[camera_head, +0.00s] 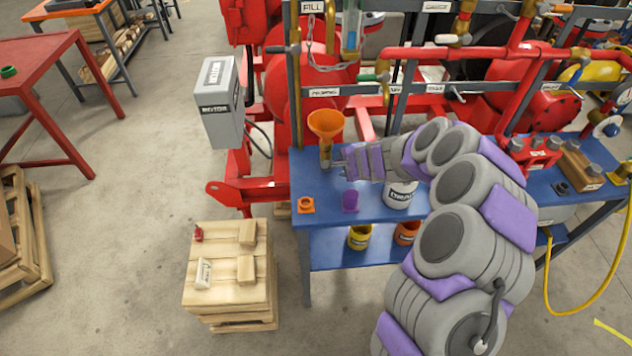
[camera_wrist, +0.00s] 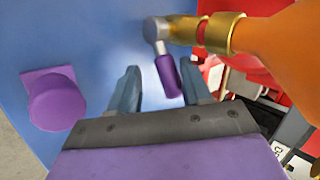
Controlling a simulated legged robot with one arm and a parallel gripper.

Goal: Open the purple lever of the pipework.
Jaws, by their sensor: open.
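The purple lever (camera_wrist: 168,76) hangs from a silver hub on a brass pipe fitting (camera_wrist: 217,32) in the wrist view. It points roughly across the fitting's line. My gripper (camera_wrist: 161,78) is open, with one finger on each side of the lever in the picture; the lever looks closer to the right finger. I cannot tell if they touch. In the head view, my gripper (camera_head: 342,161) is just below the orange funnel (camera_head: 325,123), beside the pipe under it. The lever cannot be made out there.
A blue bench (camera_head: 310,172) stands below. On it are a purple knob-like part (camera_head: 350,201), also in the wrist view (camera_wrist: 56,98), an orange part (camera_head: 306,205) and a white can (camera_head: 399,194). Red pipework (camera_head: 440,55) crosses behind my arm. A wooden crate (camera_head: 228,290) stands front left.

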